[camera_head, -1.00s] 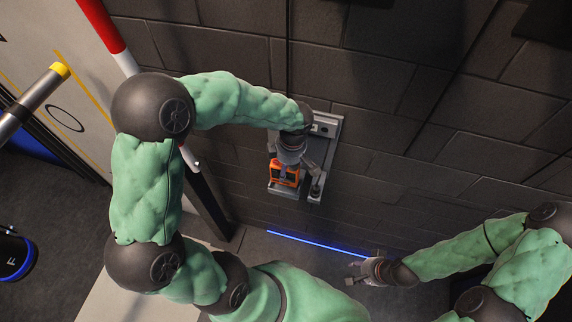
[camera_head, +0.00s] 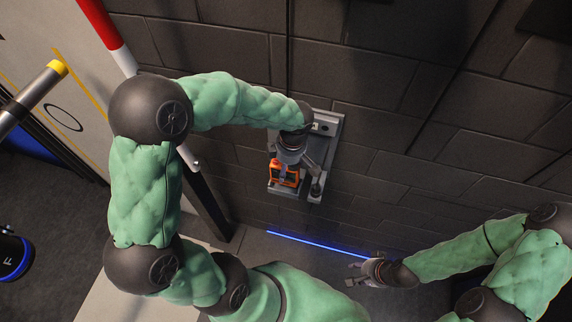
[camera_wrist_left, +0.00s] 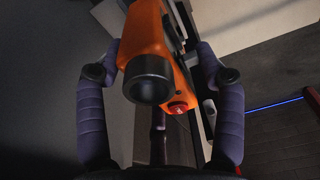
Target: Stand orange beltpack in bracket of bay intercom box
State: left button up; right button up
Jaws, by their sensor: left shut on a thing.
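The orange beltpack (camera_head: 286,174) is at the wall, between the fingers of my left gripper (camera_head: 287,168). In the left wrist view the beltpack (camera_wrist_left: 151,45) shows orange with a black round knob and a red button, between two dark padded fingers (camera_wrist_left: 160,85). The left gripper is shut on it. The grey bay intercom box (camera_head: 328,128) is fixed on the brick wall, partly hidden by my left wrist. Its bracket (camera_head: 284,191) shows as a grey ledge just below the beltpack; whether they touch I cannot tell. My right gripper (camera_head: 358,271) is empty at lower right, with its fingers apart.
A grey arm-like part with a dark tip (camera_head: 316,188) stands beside the bracket on the right. A blue light strip (camera_head: 317,243) runs along the wall foot. A red and white pole (camera_head: 110,40) is at upper left. The wall right of the box is clear.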

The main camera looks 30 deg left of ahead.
pick_arm(q)
jog(key=shift+f+b, duration=2.8)
jog(key=o, duration=1.5)
jog(key=shift+c, duration=0.2)
jog(key=shift+r, duration=0.15)
jog(key=r, duration=0.4)
jog(key=d+r, duration=0.1)
jog(key=r, duration=0.6)
jog(key=shift+w+d+r, duration=0.15)
jog(key=shift+d+r, duration=0.05)
jog(key=shift+r, duration=0.15)
